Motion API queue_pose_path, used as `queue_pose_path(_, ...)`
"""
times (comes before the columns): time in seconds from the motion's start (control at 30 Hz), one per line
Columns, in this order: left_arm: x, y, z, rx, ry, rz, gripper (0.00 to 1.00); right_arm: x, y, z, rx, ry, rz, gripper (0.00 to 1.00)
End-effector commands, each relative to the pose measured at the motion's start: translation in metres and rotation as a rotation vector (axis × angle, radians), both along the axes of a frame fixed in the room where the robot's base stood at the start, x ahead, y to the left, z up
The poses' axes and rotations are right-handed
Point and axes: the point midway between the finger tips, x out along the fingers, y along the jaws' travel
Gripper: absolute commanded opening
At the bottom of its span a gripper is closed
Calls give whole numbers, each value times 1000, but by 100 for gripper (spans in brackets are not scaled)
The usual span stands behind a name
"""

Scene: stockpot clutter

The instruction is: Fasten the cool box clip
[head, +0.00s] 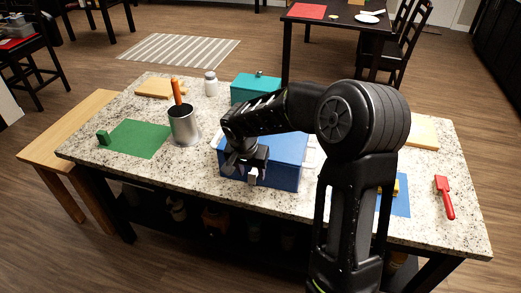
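The blue cool box (287,165) stands near the middle of the counter, with white parts showing at its sides. My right arm reaches across it from the lower right and hides much of its lid. My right gripper (241,172) is at the front left of the box, pointing down, with its two fingers apart. A small pale piece (253,177) shows against the box's front at the right finger; I cannot tell whether it is the clip or a fingertip. I see nothing held. My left gripper is not in view.
A steel pot (184,128) with an orange-handled tool stands left of the box. A green mat (139,139) with a green block lies further left. A teal box (254,88) and white jar (211,83) stand behind. A red-handled tool (445,197) lies right.

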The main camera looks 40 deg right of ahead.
Motion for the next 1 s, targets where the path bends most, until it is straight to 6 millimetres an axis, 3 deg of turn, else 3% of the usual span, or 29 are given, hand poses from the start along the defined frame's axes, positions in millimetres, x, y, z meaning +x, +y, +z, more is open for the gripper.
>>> queue_pose_path(0.33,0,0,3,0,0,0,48,-1,1,6,0,0,0,47)
queue_pose_path(1.0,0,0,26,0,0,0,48,-12,17,66,1,1,1,47)
